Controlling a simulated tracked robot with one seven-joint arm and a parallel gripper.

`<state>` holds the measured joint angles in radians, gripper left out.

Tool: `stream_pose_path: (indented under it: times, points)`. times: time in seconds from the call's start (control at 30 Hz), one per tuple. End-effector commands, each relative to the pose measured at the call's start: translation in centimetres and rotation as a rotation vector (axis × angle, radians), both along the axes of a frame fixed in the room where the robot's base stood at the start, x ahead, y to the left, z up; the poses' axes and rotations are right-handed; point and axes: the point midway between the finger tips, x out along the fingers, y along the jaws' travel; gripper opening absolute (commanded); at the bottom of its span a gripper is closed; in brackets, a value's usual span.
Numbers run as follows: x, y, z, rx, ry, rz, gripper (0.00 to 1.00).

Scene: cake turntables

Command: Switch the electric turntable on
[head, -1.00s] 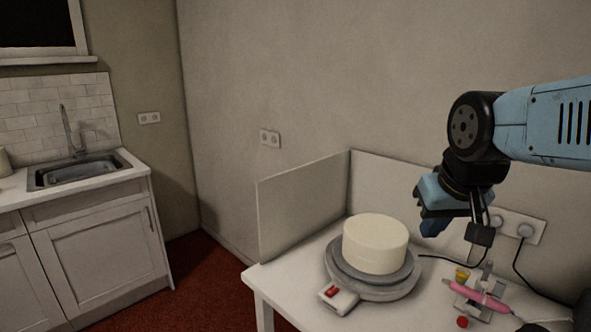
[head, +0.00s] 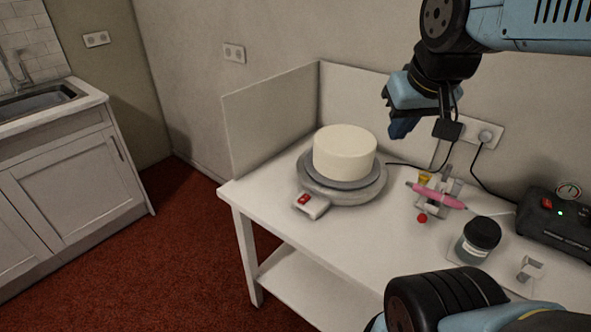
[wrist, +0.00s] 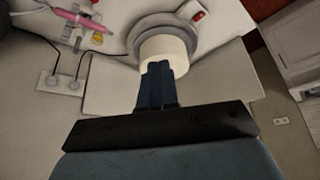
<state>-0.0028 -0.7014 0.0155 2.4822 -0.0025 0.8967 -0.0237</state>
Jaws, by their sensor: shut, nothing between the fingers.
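The electric turntable (head: 358,194) is a grey round plate on a grey base near the left part of the white table. A white cylindrical cake (head: 345,152) stands on it. A red switch (head: 303,199) sits on the light box at the base's front left; its position cannot be told. In the wrist view the switch (wrist: 198,15) is at the top, beyond the cake (wrist: 165,50). My gripper (head: 397,130) is shut and empty, above and to the right of the cake, near the back wall. Its closed fingers (wrist: 156,74) overlap the cake in the wrist view.
A dark-lidded jar (head: 478,240) and a black compressor (head: 555,222) with a green light stand to the right. White panels (head: 268,120) edge the table's left and back. A cable runs behind the turntable to the wall socket (head: 486,134).

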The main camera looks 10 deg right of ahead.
Motion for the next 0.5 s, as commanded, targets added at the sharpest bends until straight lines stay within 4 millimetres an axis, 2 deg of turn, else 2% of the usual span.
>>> stream_pose_path:
  times: [0.5]
  points:
    - [6.4, 2.9, -2.4, -0.093, 0.136, 0.189, 0.00]
